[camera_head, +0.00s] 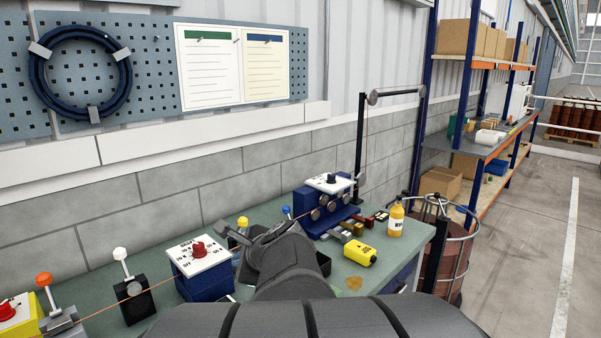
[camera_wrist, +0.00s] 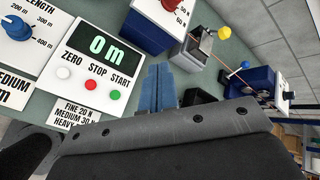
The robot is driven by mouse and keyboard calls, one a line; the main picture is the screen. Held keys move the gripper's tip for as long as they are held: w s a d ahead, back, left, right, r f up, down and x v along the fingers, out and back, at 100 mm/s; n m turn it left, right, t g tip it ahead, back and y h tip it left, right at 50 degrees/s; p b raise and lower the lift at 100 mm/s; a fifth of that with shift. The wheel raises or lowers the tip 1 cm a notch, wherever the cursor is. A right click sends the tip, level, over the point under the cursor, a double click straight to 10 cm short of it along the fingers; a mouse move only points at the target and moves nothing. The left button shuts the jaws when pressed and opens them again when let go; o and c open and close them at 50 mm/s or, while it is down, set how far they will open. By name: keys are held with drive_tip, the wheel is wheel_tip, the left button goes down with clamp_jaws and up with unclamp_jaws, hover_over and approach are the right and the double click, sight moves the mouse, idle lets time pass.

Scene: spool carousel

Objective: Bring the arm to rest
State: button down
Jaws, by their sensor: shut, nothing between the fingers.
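My gripper (camera_wrist: 158,85) shows in the wrist view as two blue fingers pressed side by side. It is shut and empty, and it points over the green bench top. In the wrist view a white counter panel (camera_wrist: 97,62) reading "0 m" lies left of the fingers, with white, red and green buttons. A blue box with a red knob (camera_wrist: 158,22) stands beyond the fingertips. I cannot tell the gap between fingers and bench.
In the head view the bench (camera_head: 110,305) carries a knob box (camera_head: 200,265), a lever stand (camera_head: 133,290), a blue roller unit (camera_head: 325,200), a yellow bottle (camera_head: 396,218) and a yellow cylinder (camera_head: 359,252). A thin wire runs along it. A wire drum (camera_head: 446,240) stands right, beside open floor.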

drive_tip(key=w+d+r+m+t+h, duration=0.1)
drive_tip(key=w+d+r+t, duration=0.1)
drive_tip(key=w+d+r, duration=0.45)
drive_tip(key=w+d+r+m+t+h, duration=0.1)
drive_tip(key=w+d+r+t, duration=0.15)
drive_tip(key=d, duration=0.65)
drive_tip(key=s+d+r+t+h, duration=0.2)
drive_tip(key=d+r+h, duration=0.35)
drive_tip(key=d, duration=0.75)
drive_tip(key=s+a+f+n+g, duration=0.4)
drive_tip(key=s+f, duration=0.6)
drive_tip(key=s, duration=0.3)
drive_tip(key=s+a+f+n+g, duration=0.3)
drive_tip(key=s+f+n, duration=0.4)
drive_tip(key=s+f, duration=0.3)
drive_tip(key=s+a, duration=0.1)
drive_tip(key=s, duration=0.2)
drive_tip(key=shift+g, duration=0.35)
drive_tip(key=shift+a, duration=0.1)
